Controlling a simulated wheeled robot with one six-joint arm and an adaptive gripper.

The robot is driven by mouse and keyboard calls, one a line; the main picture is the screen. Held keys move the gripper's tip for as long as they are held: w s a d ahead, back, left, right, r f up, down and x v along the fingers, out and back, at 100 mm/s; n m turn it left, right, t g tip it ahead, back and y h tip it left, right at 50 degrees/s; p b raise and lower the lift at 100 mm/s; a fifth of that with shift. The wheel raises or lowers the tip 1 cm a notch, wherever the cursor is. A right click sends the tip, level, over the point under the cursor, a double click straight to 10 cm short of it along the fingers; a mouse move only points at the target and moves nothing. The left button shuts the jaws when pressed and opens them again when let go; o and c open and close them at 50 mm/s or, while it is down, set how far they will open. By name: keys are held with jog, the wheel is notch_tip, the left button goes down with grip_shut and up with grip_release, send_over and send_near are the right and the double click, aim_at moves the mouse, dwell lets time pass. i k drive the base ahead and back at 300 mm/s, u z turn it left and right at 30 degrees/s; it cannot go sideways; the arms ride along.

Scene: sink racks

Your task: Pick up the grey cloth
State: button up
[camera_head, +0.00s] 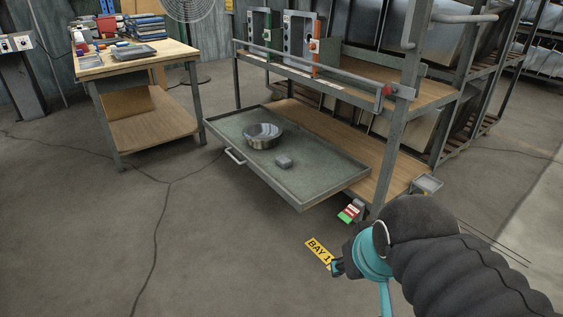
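A small grey lump (284,162), which looks like the grey cloth, lies on the pulled-out drawer tray (300,200) of the rack. A shiny metal bowl (262,136) sits on the same tray, up and left of the lump and apart from it. My gripper (335,268) is at the lower right of the picture, well apart from the cloth. It is small and partly hidden by my arm, so I cannot see whether its fingers are open or shut. Nothing shows held in it.
The rack has a front rail (310,73) above the tray and an upright post (401,130) at the right. A wooden workbench (135,62) with books and tools stands at the upper left. A yellow BAY 1 label (319,251) is near my gripper.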

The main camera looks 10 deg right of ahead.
aim_at(282, 161)
jog(key=u, duration=0.15)
jog(key=i, duration=2.35)
jog(key=z, duration=0.35)
